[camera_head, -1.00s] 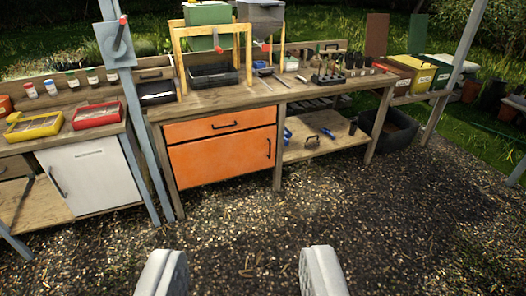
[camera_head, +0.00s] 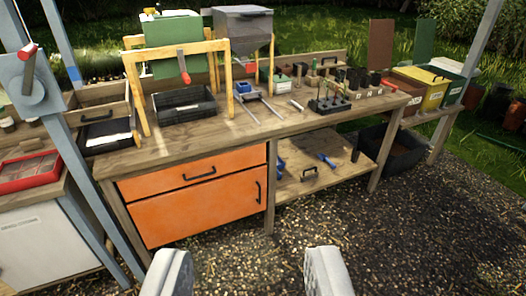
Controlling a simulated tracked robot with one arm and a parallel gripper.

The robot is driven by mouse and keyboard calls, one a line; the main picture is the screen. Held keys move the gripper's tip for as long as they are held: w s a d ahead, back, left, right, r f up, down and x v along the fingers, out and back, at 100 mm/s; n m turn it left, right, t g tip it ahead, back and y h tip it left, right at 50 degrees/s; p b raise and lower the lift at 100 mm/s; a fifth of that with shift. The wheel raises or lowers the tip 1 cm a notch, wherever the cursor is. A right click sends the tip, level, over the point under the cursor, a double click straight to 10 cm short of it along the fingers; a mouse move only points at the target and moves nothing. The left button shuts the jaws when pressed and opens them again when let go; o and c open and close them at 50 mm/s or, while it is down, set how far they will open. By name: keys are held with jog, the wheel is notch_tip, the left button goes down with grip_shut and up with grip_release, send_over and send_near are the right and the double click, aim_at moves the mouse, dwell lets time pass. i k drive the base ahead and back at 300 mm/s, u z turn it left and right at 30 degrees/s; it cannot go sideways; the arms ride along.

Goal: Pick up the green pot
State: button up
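I cannot make out a clear green pot. Several small pots (camera_head: 355,78), mostly dark, stand in a row at the back right of the wooden workbench (camera_head: 225,132); their exact colours are too small to tell. A small green and white container (camera_head: 281,84) stands left of them on the bench. My gripper (camera_head: 248,268) is open and empty, its two pale fingers wide apart at the bottom of the view. It is in front of the bench, above the gravel, and well apart from everything on the bench.
A green hopper (camera_head: 172,40) and a grey hopper (camera_head: 243,28) stand on wooden frames. A black tray (camera_head: 184,104) sits below the green one. Orange cabinet fronts (camera_head: 198,212) and a lower shelf (camera_head: 308,185) are under the bench. The gravel at right (camera_head: 430,230) is clear.

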aim_at(266, 75)
jog(key=z, duration=0.1)
jog(key=i, duration=2.85)
jog(key=z, duration=0.15)
